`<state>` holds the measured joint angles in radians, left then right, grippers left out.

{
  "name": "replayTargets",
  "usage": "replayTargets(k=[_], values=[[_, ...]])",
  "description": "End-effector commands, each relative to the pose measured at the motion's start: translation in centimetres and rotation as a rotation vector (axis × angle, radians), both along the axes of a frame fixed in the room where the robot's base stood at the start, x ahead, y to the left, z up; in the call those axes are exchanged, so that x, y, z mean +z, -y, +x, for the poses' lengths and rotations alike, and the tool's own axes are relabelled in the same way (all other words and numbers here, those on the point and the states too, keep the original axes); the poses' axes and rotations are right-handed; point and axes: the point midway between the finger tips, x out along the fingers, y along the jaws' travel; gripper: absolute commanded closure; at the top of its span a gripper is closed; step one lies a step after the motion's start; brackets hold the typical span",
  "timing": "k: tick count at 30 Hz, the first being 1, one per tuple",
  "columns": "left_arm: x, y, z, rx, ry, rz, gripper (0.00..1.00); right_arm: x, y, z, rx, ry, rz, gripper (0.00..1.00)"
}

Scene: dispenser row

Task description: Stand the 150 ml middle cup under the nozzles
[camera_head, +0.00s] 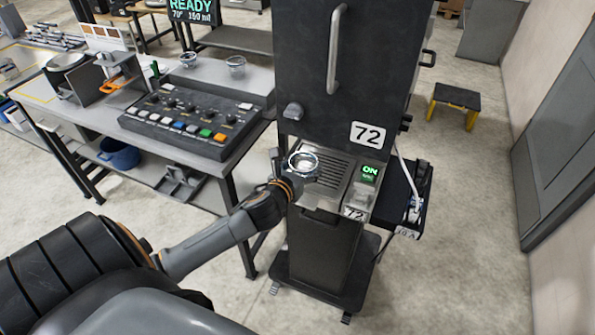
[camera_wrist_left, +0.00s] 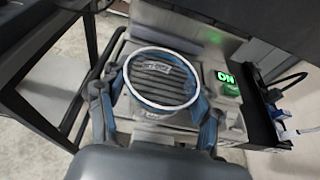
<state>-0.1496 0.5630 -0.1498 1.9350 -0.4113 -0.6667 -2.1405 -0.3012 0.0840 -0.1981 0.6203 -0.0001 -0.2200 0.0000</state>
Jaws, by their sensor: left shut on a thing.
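A clear cup (camera_head: 303,161) with a pale rim is over the slotted drip tray (camera_head: 338,170) of the dark dispenser marked 72 (camera_head: 340,75). In the left wrist view the cup (camera_wrist_left: 161,78) is seen from above, with the tray slats showing around and through it. My left gripper (camera_head: 300,172) is shut on the cup, with one finger on each side of it. Whether the cup's base touches the tray cannot be told. The nozzles are hidden under the dispenser's body. My right gripper is not in view.
A green ON sign (camera_head: 370,173) is beside the tray. The button console (camera_head: 195,120) stands on the bench at left, with two more clear cups (camera_head: 188,60) (camera_head: 236,65) behind it. A display (camera_head: 192,10) reads READY, 70°, 150 ml. The dispenser's body overhangs the tray's back.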

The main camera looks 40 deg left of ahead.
Motion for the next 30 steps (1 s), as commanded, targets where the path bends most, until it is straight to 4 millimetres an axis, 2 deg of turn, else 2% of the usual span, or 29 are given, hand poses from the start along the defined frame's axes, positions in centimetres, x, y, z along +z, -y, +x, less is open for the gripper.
replayTargets(k=[17, 22, 30], values=[[-0.6, -1.6, 6.7, 0.0, 0.002, 0.0, 0.58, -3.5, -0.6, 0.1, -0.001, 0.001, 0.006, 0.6], [-1.9, -1.6, 6.6, 0.001, -0.001, 0.001, 0.58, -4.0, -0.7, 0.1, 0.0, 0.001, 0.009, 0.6], [-2.4, -1.6, 6.6, 0.001, 0.0, 0.0, 0.58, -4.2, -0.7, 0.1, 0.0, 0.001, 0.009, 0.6]])
